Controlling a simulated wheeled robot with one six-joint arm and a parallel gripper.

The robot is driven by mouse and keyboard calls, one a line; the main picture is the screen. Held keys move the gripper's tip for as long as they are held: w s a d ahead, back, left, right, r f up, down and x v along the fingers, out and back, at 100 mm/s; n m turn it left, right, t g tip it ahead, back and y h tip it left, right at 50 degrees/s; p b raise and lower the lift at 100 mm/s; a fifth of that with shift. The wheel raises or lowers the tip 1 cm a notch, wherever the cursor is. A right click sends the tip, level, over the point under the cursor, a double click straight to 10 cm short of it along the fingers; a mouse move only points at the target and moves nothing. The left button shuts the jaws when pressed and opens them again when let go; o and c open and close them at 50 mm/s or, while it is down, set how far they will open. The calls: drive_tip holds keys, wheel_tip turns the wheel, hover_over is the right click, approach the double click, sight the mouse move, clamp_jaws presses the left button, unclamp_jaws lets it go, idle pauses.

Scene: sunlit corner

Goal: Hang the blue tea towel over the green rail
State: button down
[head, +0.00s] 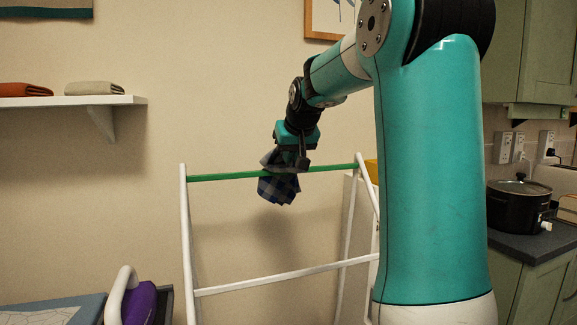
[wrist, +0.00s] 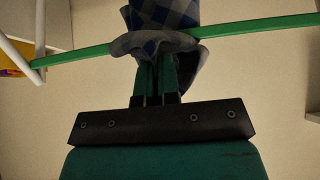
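The blue checked tea towel (head: 279,190) hangs bunched at the green rail (head: 225,176), right of its middle. Most of it shows below the rail and a small grey fold stands above it. My gripper (head: 292,158) is just above the rail, pointing down at the towel. In the wrist view the towel (wrist: 165,14) crosses the green rail (wrist: 85,52), with cloth on both sides of it. There the fingers of my gripper (wrist: 157,80) are close together with their tips inside the cloth, shut on it. The exact grip point is hidden by the folds.
The rail tops a white frame (head: 187,240) with a lower white bar. A white shelf (head: 60,101) with folded cloths is at left. An iron with a purple body (head: 139,303) stands at lower left. A black slow cooker (head: 518,205) sits on the right counter.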

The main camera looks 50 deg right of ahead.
wheel_tip(320, 180, down, 8)
drive_tip(key=t+h+b, duration=0.1)
drive_tip(key=t+b, duration=0.1)
drive_tip(key=b, duration=1)
drive_tip(key=shift+s+a+f, duration=0.15)
drive_tip(key=shift+s+a, duration=0.1)
drive_tip(key=shift+s, duration=0.2)
drive_tip(key=c, duration=0.7)
unclamp_jaws()
drive_tip(key=shift+o, duration=0.2)
drive_tip(key=s+a+b, duration=0.6)
drive_tip(key=s+b, duration=0.4)
drive_tip(key=b, duration=0.4)
drive_tip(key=shift+a, duration=0.15)
